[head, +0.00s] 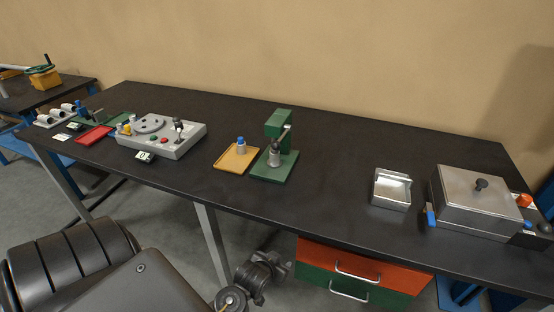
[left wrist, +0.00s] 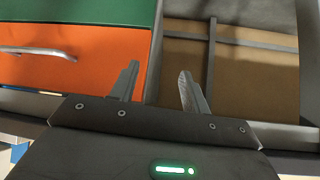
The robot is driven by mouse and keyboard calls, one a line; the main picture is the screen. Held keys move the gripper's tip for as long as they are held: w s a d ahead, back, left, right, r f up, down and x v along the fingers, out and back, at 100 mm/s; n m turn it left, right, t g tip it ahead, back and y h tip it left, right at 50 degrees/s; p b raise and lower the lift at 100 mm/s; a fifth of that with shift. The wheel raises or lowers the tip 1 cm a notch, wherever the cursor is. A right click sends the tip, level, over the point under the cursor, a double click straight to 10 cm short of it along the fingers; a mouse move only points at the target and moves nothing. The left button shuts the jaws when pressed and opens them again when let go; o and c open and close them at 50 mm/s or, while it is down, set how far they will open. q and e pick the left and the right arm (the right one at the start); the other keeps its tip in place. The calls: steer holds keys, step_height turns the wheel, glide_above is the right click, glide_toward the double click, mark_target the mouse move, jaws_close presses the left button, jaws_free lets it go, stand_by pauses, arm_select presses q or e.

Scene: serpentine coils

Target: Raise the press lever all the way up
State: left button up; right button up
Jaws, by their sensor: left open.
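The green press (head: 278,125) stands on its green base plate near the middle of the bench. Its lever (head: 284,134) shows as a short grey bar on the right side of the column, slanting up and to the right. A grey cylindrical part (head: 274,157) sits low at the front of the press. My left gripper is below the bench edge, away from the press. In the left wrist view its two fingers (left wrist: 158,72) are apart with nothing between them. My right gripper is in neither view.
A yellow tray (head: 228,162) with a blue-topped piece is left of the press. A grey control box (head: 165,139) stands further left. A metal tray (head: 391,199) and lidded metal box (head: 463,194) are right. Orange and green drawers (head: 322,257) hang below.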

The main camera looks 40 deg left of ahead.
arm_select(q)
steer(key=r, duration=0.4)
steer(key=r+n+t+p, duration=0.1)
steer(key=r, duration=0.4)
steer(key=w+a+r+t, duration=0.1)
steer(key=r, duration=0.3)
steer(key=shift+w+r, duration=0.1)
steer(key=shift+r, duration=0.3)
steer(key=n+t+y+p, duration=0.1)
steer(key=n+t+y, duration=0.4)
steer(key=n+y, duration=0.1)
glide_toward(274, 147)
steer(key=x, duration=0.3)
steer(key=p+x, duration=0.2)
steer(key=x, duration=0.6)
steer(key=shift+w, duration=0.2)
steer(key=shift+w+a, duration=0.35)
steer(key=shift+w, duration=0.3)
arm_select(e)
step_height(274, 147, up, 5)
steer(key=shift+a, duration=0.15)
arm_select(q)
steer(key=shift+c, duration=0.4)
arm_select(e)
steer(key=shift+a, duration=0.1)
arm_select(q)
jaws_close()
